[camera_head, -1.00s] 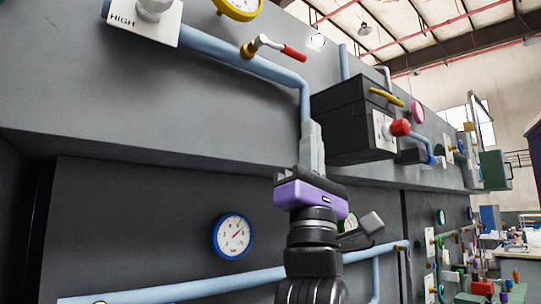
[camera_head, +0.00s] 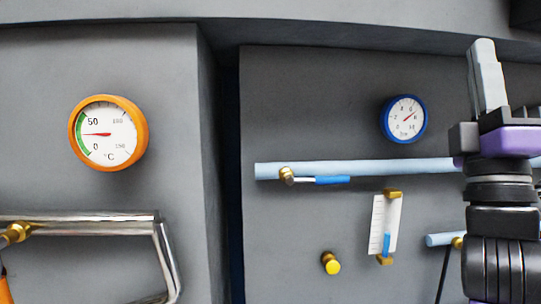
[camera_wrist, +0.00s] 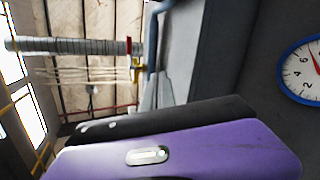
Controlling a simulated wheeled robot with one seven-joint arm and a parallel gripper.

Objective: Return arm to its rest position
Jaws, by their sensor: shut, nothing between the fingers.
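My gripper (camera_head: 484,56) stands at the right edge of the head view, its grey fingers together and pointing up, with nothing held. Its purple body and my black arm links show below the fingers. In the wrist view the purple gripper body fills the bottom, and the pale fingers (camera_wrist: 160,92) extend beyond it. The blue-rimmed gauge (camera_head: 404,119) is left of my gripper; it also shows in the wrist view (camera_wrist: 303,70) at the right edge.
A grey panel carries a light blue pipe (camera_head: 400,170) with a blue-handled valve (camera_head: 318,179). Below are a flow meter (camera_head: 385,226) and a yellow knob (camera_head: 331,263). To the left are an orange-rimmed temperature gauge (camera_head: 108,133) and a steel pipe (camera_head: 90,224). An overhang (camera_head: 350,32) runs above.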

